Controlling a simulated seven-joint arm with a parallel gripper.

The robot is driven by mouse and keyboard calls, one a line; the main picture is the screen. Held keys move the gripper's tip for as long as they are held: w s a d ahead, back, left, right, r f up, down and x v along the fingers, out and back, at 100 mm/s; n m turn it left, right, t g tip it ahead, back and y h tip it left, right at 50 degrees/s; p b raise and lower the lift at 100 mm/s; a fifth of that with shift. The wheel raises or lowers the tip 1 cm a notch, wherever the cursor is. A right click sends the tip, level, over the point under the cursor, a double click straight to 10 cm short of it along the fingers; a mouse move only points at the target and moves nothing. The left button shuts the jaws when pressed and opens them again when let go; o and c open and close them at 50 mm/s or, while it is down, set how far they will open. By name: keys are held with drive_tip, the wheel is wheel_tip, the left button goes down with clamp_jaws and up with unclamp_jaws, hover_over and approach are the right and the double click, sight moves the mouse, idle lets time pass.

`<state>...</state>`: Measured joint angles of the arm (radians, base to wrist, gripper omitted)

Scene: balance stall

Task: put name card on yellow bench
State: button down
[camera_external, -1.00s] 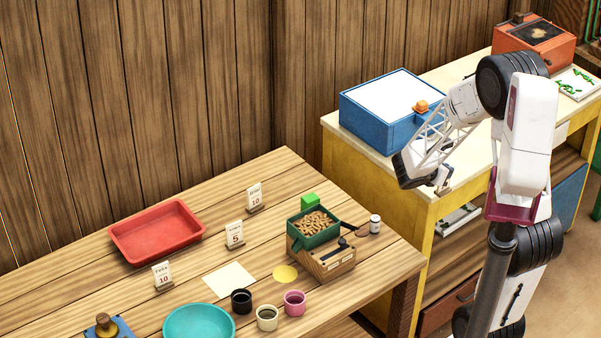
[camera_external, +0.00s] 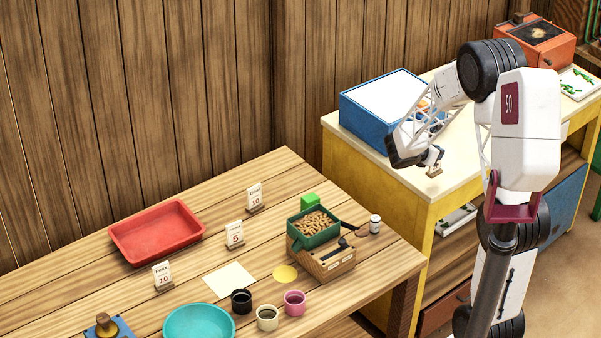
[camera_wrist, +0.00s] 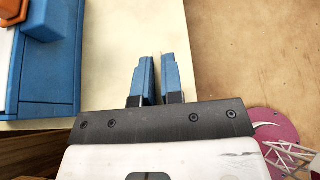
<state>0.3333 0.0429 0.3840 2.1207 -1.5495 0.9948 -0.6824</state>
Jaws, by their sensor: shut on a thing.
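My gripper (camera_external: 435,164) is shut on a small brown-based piece (camera_external: 434,171), which looks like the wooden foot of the name card; its face is mostly hidden by the fingers. It is held over the near left part of the yellow bench (camera_external: 376,178), which has a cream top and yellow sides. I cannot tell how high it is above the top. In the wrist view the blue fingers (camera_wrist: 158,80) are close together over the cream top, near its edge, and the held piece is hard to make out between them.
A blue box (camera_external: 360,112) with a white top stands on the bench just behind my gripper. An orange box (camera_external: 535,45) stands at the far end. The wooden table at left holds several price cards, a red tray (camera_external: 155,230) and a teal bowl (camera_external: 200,322).

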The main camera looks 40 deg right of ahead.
drive_tip(key=shift+w+d+f, duration=0.1)
drive_tip(key=shift+w+d, duration=0.4)
drive_tip(key=shift+w, duration=0.35)
drive_tip(key=shift+w+d+f, duration=0.1)
drive_tip(key=shift+w+d, duration=0.4)
drive_tip(key=shift+w, duration=0.3)
drive_tip(key=shift+w+d+f, duration=0.1)
drive_tip(key=shift+w+d, duration=0.4)
drive_tip(key=shift+w, duration=0.35)
drive_tip(key=shift+f, duration=1.7)
drive_tip(key=shift+f, duration=0.2)
drive_tip(key=c, duration=1.3)
unclamp_jaws()
drive_tip(key=shift+o, duration=0.2)
drive_tip(key=shift+r, duration=0.2)
drive_tip(key=v, duration=1.2)
